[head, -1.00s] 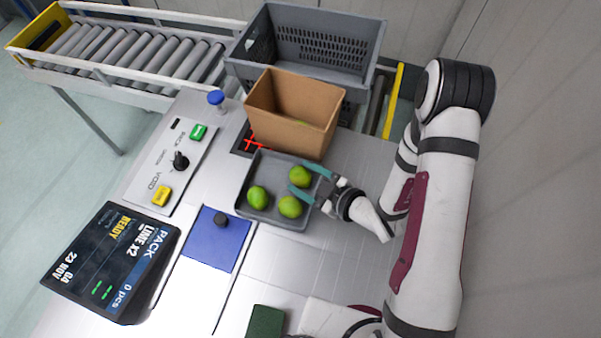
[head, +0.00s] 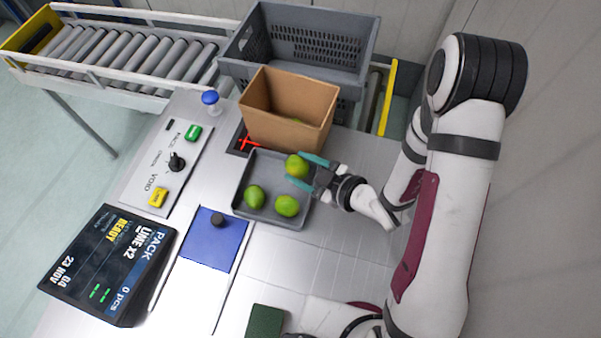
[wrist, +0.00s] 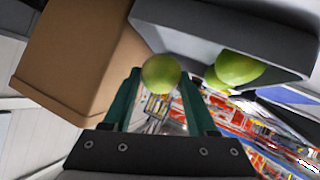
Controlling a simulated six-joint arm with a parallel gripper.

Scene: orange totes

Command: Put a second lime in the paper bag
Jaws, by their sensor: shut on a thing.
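My gripper (head: 308,172) is shut on a lime (head: 296,165) at the tray's right back corner. In the wrist view the held lime (wrist: 160,73) sits between the two green fingers, apparently raised a little. Two other limes, a left one (head: 254,197) and a right one (head: 287,206), lie in the tray.
A grey crate (head: 345,45) stands behind the bag, near a roller conveyor (head: 130,55). A blue-topped post (head: 211,98), a button panel (head: 165,165), a blue plate (head: 212,243) and a display screen (head: 108,262) are to the left.

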